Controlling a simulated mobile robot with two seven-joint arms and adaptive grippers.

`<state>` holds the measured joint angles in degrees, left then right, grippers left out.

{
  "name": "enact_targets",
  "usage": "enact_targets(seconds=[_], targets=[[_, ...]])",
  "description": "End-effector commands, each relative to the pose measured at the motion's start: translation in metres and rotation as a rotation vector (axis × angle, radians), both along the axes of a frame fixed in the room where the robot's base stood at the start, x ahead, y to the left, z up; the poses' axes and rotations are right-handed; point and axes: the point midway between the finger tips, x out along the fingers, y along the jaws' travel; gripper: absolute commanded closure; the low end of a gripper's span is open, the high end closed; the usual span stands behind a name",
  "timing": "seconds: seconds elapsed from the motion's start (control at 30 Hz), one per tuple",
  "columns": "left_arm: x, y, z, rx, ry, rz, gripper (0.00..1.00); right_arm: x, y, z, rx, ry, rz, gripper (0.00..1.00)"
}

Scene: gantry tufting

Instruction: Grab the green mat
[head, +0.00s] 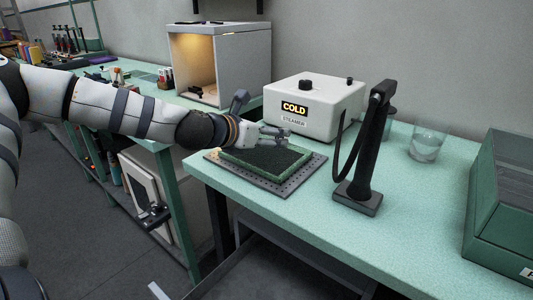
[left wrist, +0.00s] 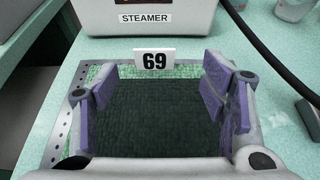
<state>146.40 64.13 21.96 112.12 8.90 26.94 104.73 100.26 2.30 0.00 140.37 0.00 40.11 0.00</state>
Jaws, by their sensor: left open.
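The green mat (head: 262,163) is a thick dark pad with green edges. It lies flat on a grey perforated board (head: 290,189) near the left end of the mint worktable. My left gripper (head: 287,136) is open just above the mat, towards its far side. In the left wrist view the mat (left wrist: 160,112) fills the space between the two spread purple-padded fingers (left wrist: 160,76). I cannot tell whether the fingers touch it. My right gripper is not in view.
A white steamer (head: 313,105) marked COLD stands close behind the mat. A black handheld tool on a stand (head: 358,196) with a hose is to the right. A glass (head: 427,146) and a green box (head: 505,205) stand farther right, with clear tabletop between.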

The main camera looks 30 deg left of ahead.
Motion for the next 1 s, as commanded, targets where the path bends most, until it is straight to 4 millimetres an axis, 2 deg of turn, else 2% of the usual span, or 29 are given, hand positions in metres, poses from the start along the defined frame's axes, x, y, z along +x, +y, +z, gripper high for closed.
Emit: enact_targets(seconds=[0.2,0.33,0.43,0.63,0.87,1.0], targets=[[0.023,0.003,-0.015,0.001,0.005,0.000,0.33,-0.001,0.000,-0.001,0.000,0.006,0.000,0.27],[0.045,0.004,-0.036,0.001,0.017,-0.001,0.33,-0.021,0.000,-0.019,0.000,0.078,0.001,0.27],[0.053,0.004,-0.035,-0.001,0.011,0.000,0.33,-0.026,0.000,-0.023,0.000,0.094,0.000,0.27],[0.053,0.004,-0.028,-0.002,0.002,0.000,0.33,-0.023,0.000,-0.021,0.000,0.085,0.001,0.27],[0.053,0.004,-0.026,-0.002,0.000,0.001,0.85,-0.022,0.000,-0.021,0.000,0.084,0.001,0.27],[0.053,0.004,-0.026,-0.002,-0.001,0.001,0.86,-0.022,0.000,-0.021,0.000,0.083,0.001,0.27]])
